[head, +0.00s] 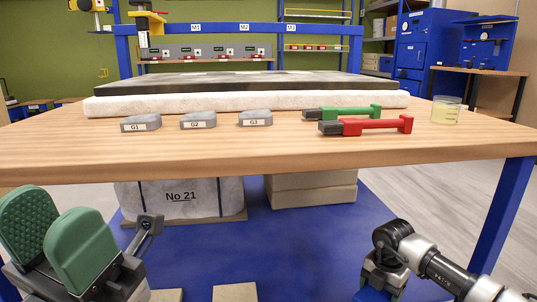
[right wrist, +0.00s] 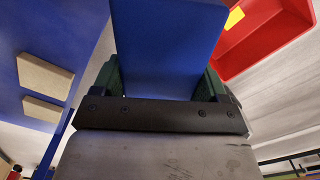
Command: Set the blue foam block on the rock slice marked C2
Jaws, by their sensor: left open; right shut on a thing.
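The blue foam block (right wrist: 168,45) fills the upper middle of the right wrist view. My right gripper (right wrist: 162,82) is shut on it, with a green finger at each side. The head view shows part of my right arm at the lower right, but not the block. Three grey rock slices stand in a row on the wooden table. The middle slice (head: 198,121) has a small label that reads C2 or G2. The left slice (head: 141,124) and right slice (head: 255,119) have similar labels. My left gripper (head: 57,218) is open and empty below the table's front edge.
Green (head: 345,112) and red (head: 368,126) handled tools lie right of the slices on the table (head: 270,155). A glass jar (head: 447,110) stands farther right. A long white slab (head: 245,101) lies behind. A red bin (right wrist: 268,38) shows in the right wrist view.

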